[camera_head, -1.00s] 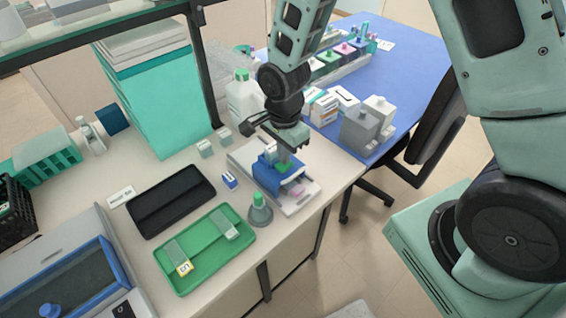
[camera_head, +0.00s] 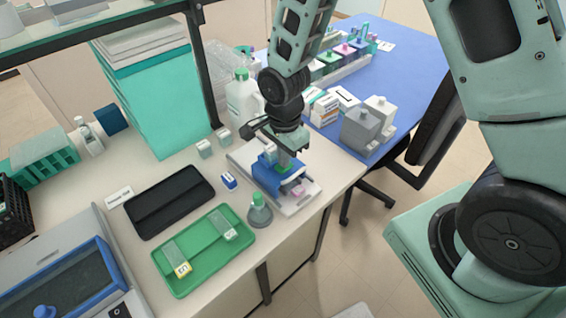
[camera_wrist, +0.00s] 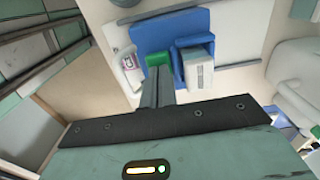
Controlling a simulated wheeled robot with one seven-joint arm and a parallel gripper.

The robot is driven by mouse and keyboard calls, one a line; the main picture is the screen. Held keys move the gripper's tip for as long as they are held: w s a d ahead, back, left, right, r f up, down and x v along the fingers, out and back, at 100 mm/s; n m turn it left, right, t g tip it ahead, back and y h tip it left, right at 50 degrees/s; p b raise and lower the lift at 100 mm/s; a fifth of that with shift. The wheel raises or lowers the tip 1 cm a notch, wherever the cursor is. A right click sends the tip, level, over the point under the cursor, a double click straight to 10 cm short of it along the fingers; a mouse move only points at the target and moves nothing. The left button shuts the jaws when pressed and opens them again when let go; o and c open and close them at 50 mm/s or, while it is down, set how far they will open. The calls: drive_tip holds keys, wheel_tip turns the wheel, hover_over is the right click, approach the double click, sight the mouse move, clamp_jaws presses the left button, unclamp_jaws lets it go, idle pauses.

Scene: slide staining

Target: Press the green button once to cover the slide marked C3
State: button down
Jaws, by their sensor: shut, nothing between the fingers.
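The blue staining device (camera_head: 262,177) stands on a pale base plate near the right edge of the bench. The green button (camera_wrist: 157,58) sits on the device, between its blue parts. My gripper (camera_head: 284,162) is shut and empty, pointing down over the device. In the wrist view its fingertips (camera_wrist: 154,74) overlap the button's near edge; I cannot tell whether they press it. A slide with a pink patch (camera_wrist: 130,64) lies beside the button; its marking is not readable. A white box-like block (camera_wrist: 198,68) sits in the blue holder on the other side.
A green tray (camera_head: 205,262) with two slides, one yellow-labelled, lies to the front left. A black tray (camera_head: 168,202) is behind it. A grey flask-shaped bottle (camera_head: 260,213) stands close to the device. A white jug (camera_head: 243,100) stands behind. Grey containers (camera_head: 360,130) stand at right.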

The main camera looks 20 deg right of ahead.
drive_tip(key=shift+f, duration=0.15)
drive_tip(key=shift+r+p, duration=2.65)
drive_tip(key=shift+r, duration=0.95)
